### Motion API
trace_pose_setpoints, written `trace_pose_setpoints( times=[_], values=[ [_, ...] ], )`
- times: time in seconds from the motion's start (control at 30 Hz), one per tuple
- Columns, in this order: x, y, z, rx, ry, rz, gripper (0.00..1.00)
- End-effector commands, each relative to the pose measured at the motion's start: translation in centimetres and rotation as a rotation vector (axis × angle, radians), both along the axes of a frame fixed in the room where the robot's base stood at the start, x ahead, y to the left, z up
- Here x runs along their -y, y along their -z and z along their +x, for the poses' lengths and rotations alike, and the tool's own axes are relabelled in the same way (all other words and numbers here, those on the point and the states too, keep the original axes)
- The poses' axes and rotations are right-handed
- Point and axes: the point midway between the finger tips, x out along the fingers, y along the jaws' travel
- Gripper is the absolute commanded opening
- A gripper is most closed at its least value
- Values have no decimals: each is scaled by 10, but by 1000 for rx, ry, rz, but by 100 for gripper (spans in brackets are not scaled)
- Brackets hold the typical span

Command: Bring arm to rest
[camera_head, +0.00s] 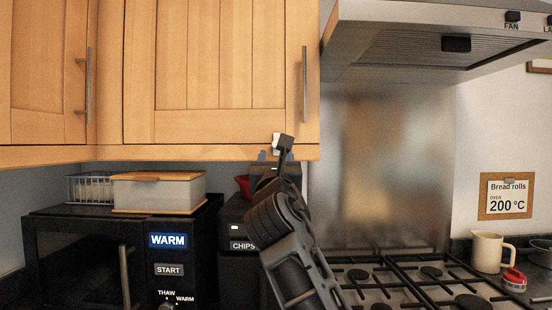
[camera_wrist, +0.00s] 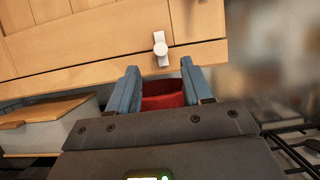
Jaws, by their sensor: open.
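My gripper (camera_wrist: 160,66) is open, with its two blue fingers spread apart in the wrist view. Nothing is visibly gripped between them. A red bowl-like thing (camera_wrist: 163,95) shows in the gap between the fingers, seemingly beyond them. In the head view my arm rises from the bottom middle, and my gripper (camera_head: 275,157) is just below the wooden wall cabinet, partly hidden by my own wrist. The red thing (camera_head: 243,186) also shows there, left of my wrist, on top of a black appliance marked CHIPS (camera_head: 236,228).
The wall cabinet (camera_head: 205,70) hangs close above my gripper, with a white hook-like fitting (camera_wrist: 160,50) on its lower edge. A microwave (camera_head: 80,255) carrying a box (camera_head: 160,195) and a wire basket (camera_head: 88,188) stands left. A gas hob (camera_head: 430,272) lies right, under a hood (camera_head: 430,50).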

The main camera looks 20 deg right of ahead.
Motion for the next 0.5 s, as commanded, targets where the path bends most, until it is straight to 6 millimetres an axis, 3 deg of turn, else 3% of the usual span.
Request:
trace_pose_setpoints(
  times=[0.33, 0.43, 0.5],
  values=[
    [0, 2, 0, -1, -4, 4, 50],
    [-2, 19, -2, -7, -31, 39, 50],
    [-3, 44, -7, -17, -71, 99, 50]
  ],
)
